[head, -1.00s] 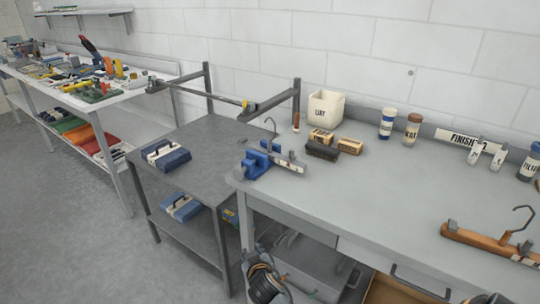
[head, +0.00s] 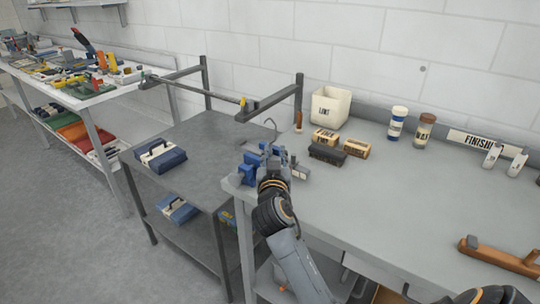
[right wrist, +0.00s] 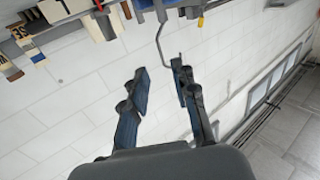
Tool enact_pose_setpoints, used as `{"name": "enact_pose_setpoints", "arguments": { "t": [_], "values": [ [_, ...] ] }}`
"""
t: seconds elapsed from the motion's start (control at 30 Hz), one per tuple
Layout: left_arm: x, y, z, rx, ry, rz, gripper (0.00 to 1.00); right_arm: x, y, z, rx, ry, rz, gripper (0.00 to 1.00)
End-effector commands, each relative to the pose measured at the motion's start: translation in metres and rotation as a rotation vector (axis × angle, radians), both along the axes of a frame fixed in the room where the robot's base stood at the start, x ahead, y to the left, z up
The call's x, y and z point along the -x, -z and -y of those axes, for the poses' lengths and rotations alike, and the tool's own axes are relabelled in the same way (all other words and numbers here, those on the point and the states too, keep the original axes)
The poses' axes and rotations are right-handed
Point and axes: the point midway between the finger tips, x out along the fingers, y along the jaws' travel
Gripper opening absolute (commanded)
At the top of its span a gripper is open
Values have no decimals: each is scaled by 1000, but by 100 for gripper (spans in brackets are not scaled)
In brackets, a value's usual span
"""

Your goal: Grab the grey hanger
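The grey hanger (head: 300,171) sits in the blue vise (head: 250,164) at the left corner of the bench. Its thin hook (head: 271,123) stands up above the vise. My right gripper (head: 272,166) is at the vise in the head view and hides much of the hanger's body. In the right wrist view my right gripper (right wrist: 164,88) has its two fingers apart. The hanger's hook (right wrist: 160,42) shows beyond the fingertips, near the gap between them, and nothing is clasped. My left gripper is not in view.
A dark brush block (head: 327,154), wooden blocks (head: 356,149) and a white lint bin (head: 329,106) stand right of the vise. The bench middle is clear. A grey bar frame (head: 270,103) stands behind the vise.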

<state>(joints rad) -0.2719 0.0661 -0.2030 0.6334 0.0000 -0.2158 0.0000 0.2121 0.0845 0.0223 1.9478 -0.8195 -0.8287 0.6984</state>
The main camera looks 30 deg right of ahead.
Motion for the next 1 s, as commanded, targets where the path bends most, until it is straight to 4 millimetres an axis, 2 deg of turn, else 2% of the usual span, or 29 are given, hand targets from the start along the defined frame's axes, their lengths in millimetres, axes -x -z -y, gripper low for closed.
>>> {"name": "enact_pose_setpoints", "arguments": {
  "t": [0.03,0.2,0.3,0.43,0.7,0.83,1.0],
  "values": [
    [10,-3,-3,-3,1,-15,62,-10,-3,7,5,1,-1,28],
    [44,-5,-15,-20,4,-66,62,-34,-2,23,2,0,-1,28],
    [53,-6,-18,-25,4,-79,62,-42,-1,29,2,-1,-2,28],
    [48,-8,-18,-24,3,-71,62,-48,-1,33,0,-1,-1,28],
    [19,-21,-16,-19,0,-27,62,-76,1,53,3,-1,-2,28],
    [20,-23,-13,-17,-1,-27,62,-85,2,60,1,-1,-2,28],
    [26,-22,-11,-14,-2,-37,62,-87,3,62,1,-2,-2,28]
  ]
}}
